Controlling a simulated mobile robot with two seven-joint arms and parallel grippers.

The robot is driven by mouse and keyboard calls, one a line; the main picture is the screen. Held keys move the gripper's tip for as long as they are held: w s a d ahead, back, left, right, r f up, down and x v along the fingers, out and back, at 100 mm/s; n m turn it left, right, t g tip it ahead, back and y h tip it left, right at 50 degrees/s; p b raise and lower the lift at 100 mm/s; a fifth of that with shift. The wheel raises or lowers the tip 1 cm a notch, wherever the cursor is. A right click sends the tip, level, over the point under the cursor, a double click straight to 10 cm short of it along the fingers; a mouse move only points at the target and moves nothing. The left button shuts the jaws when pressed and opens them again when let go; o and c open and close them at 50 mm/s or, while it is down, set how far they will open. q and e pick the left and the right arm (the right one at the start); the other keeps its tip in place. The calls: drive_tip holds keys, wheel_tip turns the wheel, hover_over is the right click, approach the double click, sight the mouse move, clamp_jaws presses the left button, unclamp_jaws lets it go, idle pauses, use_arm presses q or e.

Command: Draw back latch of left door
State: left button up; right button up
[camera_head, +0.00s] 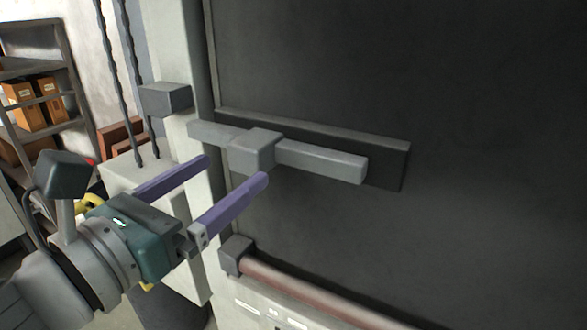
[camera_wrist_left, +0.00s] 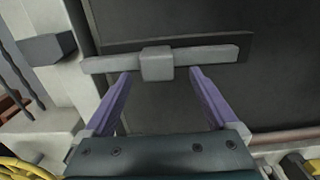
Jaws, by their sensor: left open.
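The latch is a light grey bar (camera_head: 322,161) with a square block (camera_head: 254,151) on it, lying across a dark plate at the left edge of the dark door (camera_head: 440,90). Its left end reaches over the pale door frame. My left gripper (camera_head: 237,169) is open and empty, with purple fingers just in front of and below the latch. In the left wrist view the fingertips (camera_wrist_left: 160,72) stand on either side of the block (camera_wrist_left: 157,63), just below the bar (camera_wrist_left: 210,55). I cannot tell whether they touch it. My right gripper is not in view.
A dark grey block (camera_head: 165,98) sticks out from the frame left of the latch. A reddish horizontal bar (camera_head: 320,293) with a dark end bracket (camera_head: 236,255) runs below the gripper. Shelves with orange boxes (camera_head: 28,105) stand at the far left. Dark twisted rods hang beside the frame.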

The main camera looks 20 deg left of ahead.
use_arm(q)
drive_tip(key=s+b, duration=0.1)
drive_tip(key=s, duration=0.4)
drive_tip(key=shift+a+b, duration=0.2)
drive_tip(key=shift+b, duration=0.1)
